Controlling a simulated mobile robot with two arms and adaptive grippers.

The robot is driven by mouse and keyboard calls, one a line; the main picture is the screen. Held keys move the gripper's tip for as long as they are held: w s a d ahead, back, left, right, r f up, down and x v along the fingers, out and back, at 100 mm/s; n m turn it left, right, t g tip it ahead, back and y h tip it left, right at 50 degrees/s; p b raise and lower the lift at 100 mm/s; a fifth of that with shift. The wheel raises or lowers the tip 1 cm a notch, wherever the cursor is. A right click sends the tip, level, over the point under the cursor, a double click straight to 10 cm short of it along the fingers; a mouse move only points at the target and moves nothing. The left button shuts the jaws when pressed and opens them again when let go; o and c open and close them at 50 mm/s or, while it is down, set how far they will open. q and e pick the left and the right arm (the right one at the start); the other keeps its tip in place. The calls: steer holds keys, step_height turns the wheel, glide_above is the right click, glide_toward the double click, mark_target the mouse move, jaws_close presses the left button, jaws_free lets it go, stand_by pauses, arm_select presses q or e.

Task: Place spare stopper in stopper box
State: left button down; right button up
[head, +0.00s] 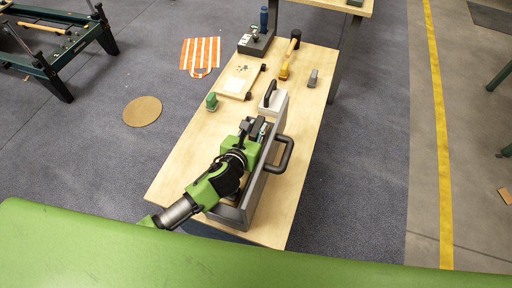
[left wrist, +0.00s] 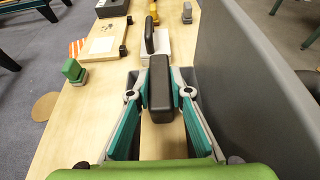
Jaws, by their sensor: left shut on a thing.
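A dark grey block, which looks like the spare stopper (left wrist: 161,90), is held between the teal fingers of my left gripper (left wrist: 160,92). In the head view my left gripper (head: 257,129) is over the grey box (head: 237,216) on the wooden table, which looks like the stopper box. The box has a black handle on its right side. In the left wrist view a tall grey wall (left wrist: 245,70) rises right of the gripper. I cannot tell whether the block touches the box. My arm hides much of the box's inside. My right gripper is not in view.
On the wooden table (head: 185,160) are a green object (head: 212,102), a light board (head: 238,84), a mallet (head: 289,58), a small grey block (head: 313,78) and a light block with a black handle (head: 272,101). The table's right side is mostly clear.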

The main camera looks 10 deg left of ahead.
arm_select(q)
step_height(320, 180, down, 4)
steer(key=shift+d+r+b, duration=0.1)
steer(key=shift+r+b, duration=0.1)
steer(key=shift+b, duration=0.15)
steer(key=shift+f, duration=0.5)
step_height(320, 180, down, 4)
steer(key=shift+r+b, duration=0.15)
steer(key=shift+b, duration=0.75)
steer(key=shift+r, duration=0.1)
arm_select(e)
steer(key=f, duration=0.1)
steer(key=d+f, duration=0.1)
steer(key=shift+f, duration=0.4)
arm_select(q)
steer(key=c, duration=1.8)
jaws_free()
steer(key=shift+f, duration=0.2)
steer(key=shift+c, duration=0.2)
steer(key=shift+r, duration=0.1)
